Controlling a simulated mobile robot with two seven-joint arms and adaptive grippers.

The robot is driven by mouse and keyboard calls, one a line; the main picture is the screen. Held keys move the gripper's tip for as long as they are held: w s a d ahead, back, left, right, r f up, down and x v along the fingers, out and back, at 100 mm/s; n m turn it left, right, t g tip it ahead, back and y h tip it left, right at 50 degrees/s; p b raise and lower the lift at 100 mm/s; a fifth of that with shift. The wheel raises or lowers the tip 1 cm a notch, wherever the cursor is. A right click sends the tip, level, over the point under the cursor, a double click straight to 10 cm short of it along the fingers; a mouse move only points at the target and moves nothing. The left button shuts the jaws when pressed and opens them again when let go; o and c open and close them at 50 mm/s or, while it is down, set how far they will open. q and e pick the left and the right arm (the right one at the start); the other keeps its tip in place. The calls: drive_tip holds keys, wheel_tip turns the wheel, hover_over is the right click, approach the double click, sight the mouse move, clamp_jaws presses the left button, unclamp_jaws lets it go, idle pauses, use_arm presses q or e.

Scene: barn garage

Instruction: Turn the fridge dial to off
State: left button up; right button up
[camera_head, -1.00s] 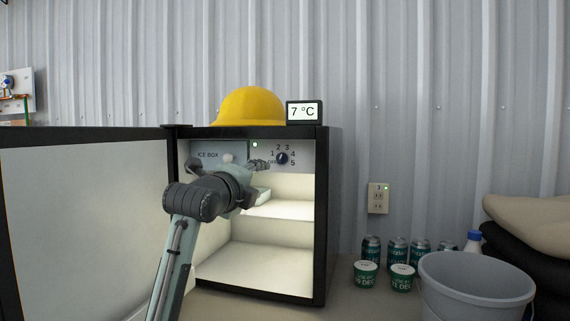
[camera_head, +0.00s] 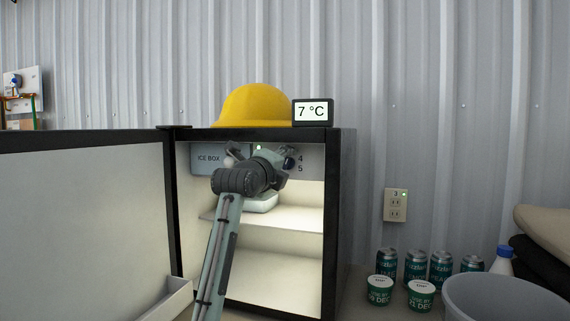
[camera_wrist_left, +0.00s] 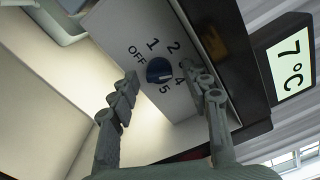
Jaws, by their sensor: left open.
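The fridge (camera_head: 332,230) stands open, its lit inside showing. The dark blue dial (camera_head: 290,163) sits on the panel at the top of the opening, partly hidden by my left gripper (camera_head: 284,168). My left gripper (camera_wrist_left: 161,75) is open, with one finger on each side of the dial; contact cannot be told. My right gripper is not in view.
The open fridge door (camera_head: 85,215) fills the left. A yellow hard hat (camera_head: 254,106) and a 7 °C display (camera_head: 312,112) rest on top. The ice box (camera_head: 208,158) is beside the dial. Cans (camera_head: 414,266), tubs (camera_head: 421,295) and a grey bucket (camera_head: 500,300) stand right.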

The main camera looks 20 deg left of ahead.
use_arm(q)
drive_tip(key=shift+w, duration=0.2)
drive_tip(key=shift+c, duration=0.6)
clamp_jaws()
